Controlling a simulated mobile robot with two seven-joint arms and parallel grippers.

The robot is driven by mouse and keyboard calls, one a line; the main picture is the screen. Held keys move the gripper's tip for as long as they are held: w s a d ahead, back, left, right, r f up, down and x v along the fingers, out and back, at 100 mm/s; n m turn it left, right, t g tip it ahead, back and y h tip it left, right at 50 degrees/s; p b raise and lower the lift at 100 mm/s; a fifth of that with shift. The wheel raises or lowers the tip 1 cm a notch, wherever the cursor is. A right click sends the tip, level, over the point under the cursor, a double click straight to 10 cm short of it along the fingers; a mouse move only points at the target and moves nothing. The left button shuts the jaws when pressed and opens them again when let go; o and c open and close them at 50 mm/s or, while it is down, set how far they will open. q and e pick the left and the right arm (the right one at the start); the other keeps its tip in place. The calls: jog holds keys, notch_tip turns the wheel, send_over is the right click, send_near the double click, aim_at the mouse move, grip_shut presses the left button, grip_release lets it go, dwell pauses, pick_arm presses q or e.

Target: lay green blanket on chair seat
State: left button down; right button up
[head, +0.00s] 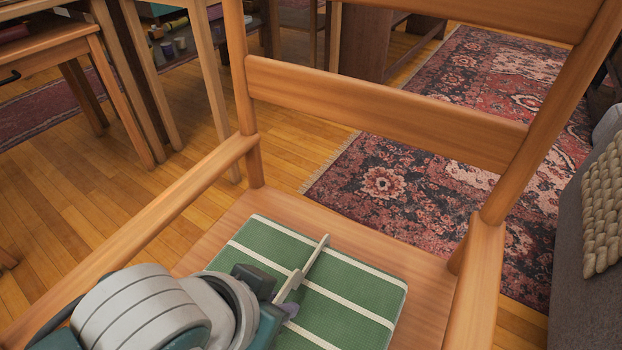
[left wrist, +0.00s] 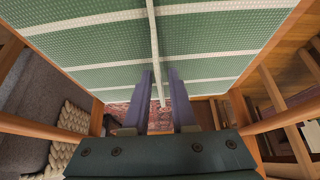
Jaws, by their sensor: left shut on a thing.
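The green blanket (head: 345,285) with white stripes is a flat folded square over the chair seat (head: 420,275). Its back and right edges show inside the seat. I cannot tell whether its underside fully rests on the seat. A thin pale ridge stands up along its middle. My left gripper (head: 287,296) is shut on this ridge from above. In the left wrist view, the two fingers (left wrist: 160,88) are on either side of the ridge, with the green blanket (left wrist: 100,50) spread beyond them. The blanket's near-left part is hidden by my left arm. My right gripper is not in view.
The wooden chair's armrests (head: 165,215) flank the seat, and a backrest slat (head: 380,115) crosses behind it. A grey sofa (head: 590,270) with a knitted throw stands at the right. A patterned rug (head: 400,190) lies behind the chair. Wooden tables stand at the back left.

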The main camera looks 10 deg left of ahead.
pick_arm(q)
jog(key=shift+w+r, duration=0.1)
jog(key=shift+r, duration=0.1)
jog(key=shift+f, duration=0.1)
jog(key=c, duration=0.7)
grip_release()
jog(key=shift+f, duration=0.1)
jog(key=shift+r+p, duration=0.35)
jog(key=shift+r, duration=0.1)
jog(key=s+a+r+p, duration=0.2)
jog(key=s+a+r, duration=0.1)
jog(key=r, duration=0.3)
jog(key=s+a+r+g+y+p, duration=0.1)
jog(key=s+a+r+p, duration=0.1)
jog(key=s+r, duration=0.3)
jog(key=s+a+r+n+g+p, duration=0.1)
jog(key=s+a+r+p, duration=0.2)
jog(key=r, duration=0.4)
jog(key=shift+s+a+r, duration=0.15)
jog(key=shift+s+a, duration=0.25)
jog(key=shift+s, duration=0.05)
